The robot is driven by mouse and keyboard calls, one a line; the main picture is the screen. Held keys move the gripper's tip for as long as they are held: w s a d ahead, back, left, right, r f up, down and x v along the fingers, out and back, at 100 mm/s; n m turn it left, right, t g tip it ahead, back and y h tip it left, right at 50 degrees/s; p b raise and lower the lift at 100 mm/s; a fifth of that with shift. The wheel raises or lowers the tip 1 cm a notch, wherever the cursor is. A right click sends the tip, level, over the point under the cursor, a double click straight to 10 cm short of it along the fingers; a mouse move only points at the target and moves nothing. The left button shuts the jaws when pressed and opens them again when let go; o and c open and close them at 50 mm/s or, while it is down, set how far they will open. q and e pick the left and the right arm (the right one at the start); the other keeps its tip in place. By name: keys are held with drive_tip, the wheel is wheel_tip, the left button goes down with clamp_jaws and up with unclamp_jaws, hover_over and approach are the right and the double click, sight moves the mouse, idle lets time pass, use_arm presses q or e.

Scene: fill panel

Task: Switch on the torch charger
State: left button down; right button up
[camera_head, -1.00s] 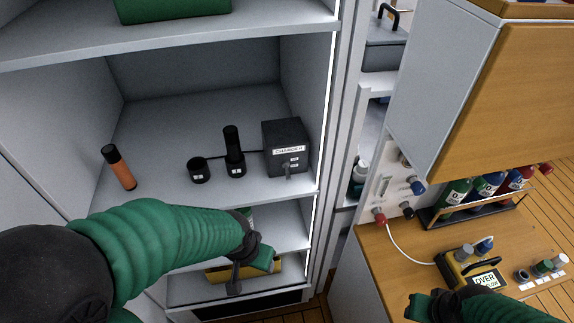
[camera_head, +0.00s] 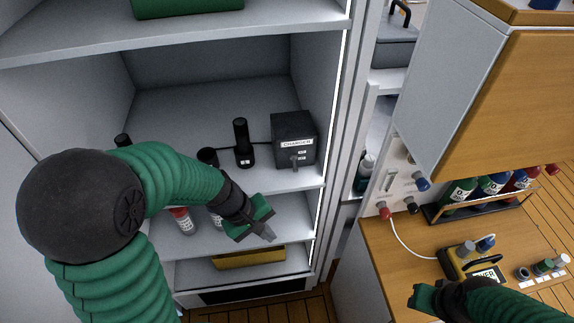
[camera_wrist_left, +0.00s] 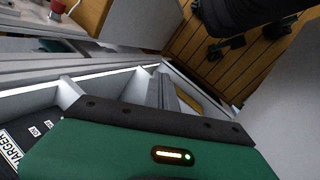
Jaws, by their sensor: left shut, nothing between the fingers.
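The charger (camera_head: 294,138), a dark box with a CHARGER label and a small grey lever on its front, stands at the right of the middle shelf. Its labelled part also shows at the lower left of the left wrist view (camera_wrist_left: 12,150). A cable runs from it to a black upright holder (camera_head: 243,150); a shorter black cup (camera_head: 207,157) stands left of that. My left gripper (camera_head: 268,236) is shut and empty, below and left of the charger, apart from it. The orange torch is mostly hidden behind my left arm; its black end (camera_head: 122,140) shows. My right gripper (camera_head: 418,298) is over the wooden counter; its fingers are unclear.
Red-capped bottles (camera_head: 182,220) and a yellow case (camera_head: 248,258) sit on the lower shelves. The cabinet's right post (camera_head: 340,130) stands close beside the charger. A yellow meter (camera_head: 470,262) and racked bottles (camera_head: 487,188) are on the counter at right.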

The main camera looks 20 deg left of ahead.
sight(285, 178)
use_arm(q)
drive_tip(key=w+a+r+n+t+h, duration=0.1)
drive_tip(key=w+a+r+n+t, duration=0.1)
drive_tip(key=w+n, duration=0.1)
drive_tip(key=w+a+r+n+t+p, duration=0.1)
drive_tip(key=w+a+r+n+t, duration=0.1)
drive_tip(key=w+a+r+n, duration=0.1)
drive_tip(key=w+a+r+n+t+h, duration=0.1)
drive_tip(key=w+a+r+n+t, duration=0.1)
drive_tip(key=w+n, duration=0.3)
drive_tip(key=shift+w+a+r+h+p, duration=0.3)
drive_tip(key=shift+w+a+r+p, duration=0.15)
drive_tip(key=shift+w+r, duration=0.15)
drive_tip(key=shift+d, duration=0.1)
drive_tip(key=shift+d, duration=0.1)
drive_tip(key=shift+w+d, duration=0.1)
drive_tip(key=shift+w, duration=0.05)
drive_tip(key=x, duration=0.9)
drive_tip(key=shift+w+f, duration=0.25)
drive_tip(key=shift+w, duration=0.1)
